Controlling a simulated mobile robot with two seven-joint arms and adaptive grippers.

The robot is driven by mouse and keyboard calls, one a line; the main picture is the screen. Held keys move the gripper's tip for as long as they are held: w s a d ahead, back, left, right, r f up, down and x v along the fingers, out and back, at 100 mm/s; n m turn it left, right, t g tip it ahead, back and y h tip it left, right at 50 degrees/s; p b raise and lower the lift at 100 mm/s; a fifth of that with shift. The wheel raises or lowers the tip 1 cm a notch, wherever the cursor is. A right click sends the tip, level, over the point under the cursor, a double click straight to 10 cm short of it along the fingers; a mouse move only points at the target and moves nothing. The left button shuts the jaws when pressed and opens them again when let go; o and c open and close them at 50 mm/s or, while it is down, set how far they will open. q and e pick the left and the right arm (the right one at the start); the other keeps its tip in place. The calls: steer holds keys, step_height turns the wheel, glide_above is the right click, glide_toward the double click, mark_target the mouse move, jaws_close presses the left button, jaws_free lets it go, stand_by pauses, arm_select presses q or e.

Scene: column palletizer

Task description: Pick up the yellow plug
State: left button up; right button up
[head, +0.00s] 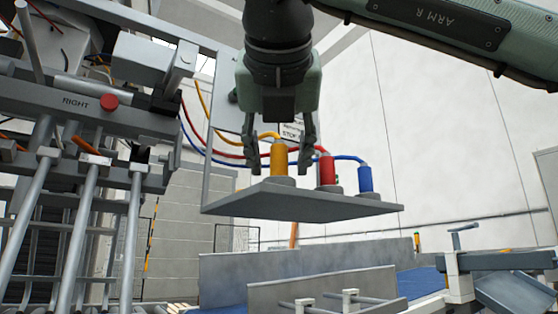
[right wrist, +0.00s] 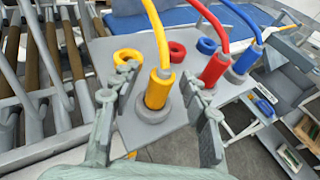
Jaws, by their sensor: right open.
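The yellow plug (head: 279,160) stands upright in a grey collar on a grey shelf plate (head: 300,205), with a yellow cable rising from its top. It also shows in the right wrist view (right wrist: 159,91). My right gripper (head: 279,167) is open and reaches down from above, with one finger on each side of the yellow plug. In the right wrist view its fingers (right wrist: 158,98) flank the plug, with gaps visible. The plug still sits in its collar. My left gripper is not in view.
A red plug (head: 327,170) and a blue plug (head: 365,179) stand close to the right, with trailing cables. A roller conveyor (head: 85,215) is at left.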

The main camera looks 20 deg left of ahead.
jaws_close()
steer(key=shift+r, duration=0.1)
stand_by(0.3)
